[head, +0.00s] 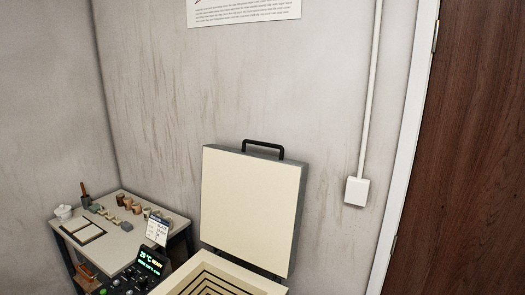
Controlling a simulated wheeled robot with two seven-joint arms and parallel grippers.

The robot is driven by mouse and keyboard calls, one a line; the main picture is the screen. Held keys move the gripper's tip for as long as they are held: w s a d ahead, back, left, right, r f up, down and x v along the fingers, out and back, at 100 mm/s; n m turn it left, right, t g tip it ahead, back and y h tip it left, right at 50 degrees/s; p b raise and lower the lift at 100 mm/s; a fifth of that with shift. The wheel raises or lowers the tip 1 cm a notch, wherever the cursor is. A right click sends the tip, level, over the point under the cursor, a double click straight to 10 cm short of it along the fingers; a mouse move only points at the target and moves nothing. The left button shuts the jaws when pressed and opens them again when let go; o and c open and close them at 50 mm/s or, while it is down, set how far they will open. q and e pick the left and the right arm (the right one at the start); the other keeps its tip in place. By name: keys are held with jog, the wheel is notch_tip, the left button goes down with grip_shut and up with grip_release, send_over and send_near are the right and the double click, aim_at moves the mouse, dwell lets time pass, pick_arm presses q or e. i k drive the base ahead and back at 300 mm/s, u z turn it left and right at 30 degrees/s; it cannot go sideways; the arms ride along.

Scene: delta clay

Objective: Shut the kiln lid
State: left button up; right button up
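The kiln lid (250,208) stands open and nearly upright in the head view, its cream inner face towards me. A black handle (262,149) sits on its top edge. Below it is the kiln body (238,272), with a cream rim and stepped, nested dark lines in its opening; its lower part is cut off by the bottom of the picture. A control panel (138,275) with a lit green display is at the kiln's left. Neither of my grippers shows in this view.
A small card (157,230) stands near the panel. A wall box (356,191) and a brown door (475,150) are at the right.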

aim_at(252, 202)
jog(key=k, duration=1.15)
jog(key=z, duration=0.95)
jog(key=i, duration=2.05)
jog(key=u, duration=0.65)
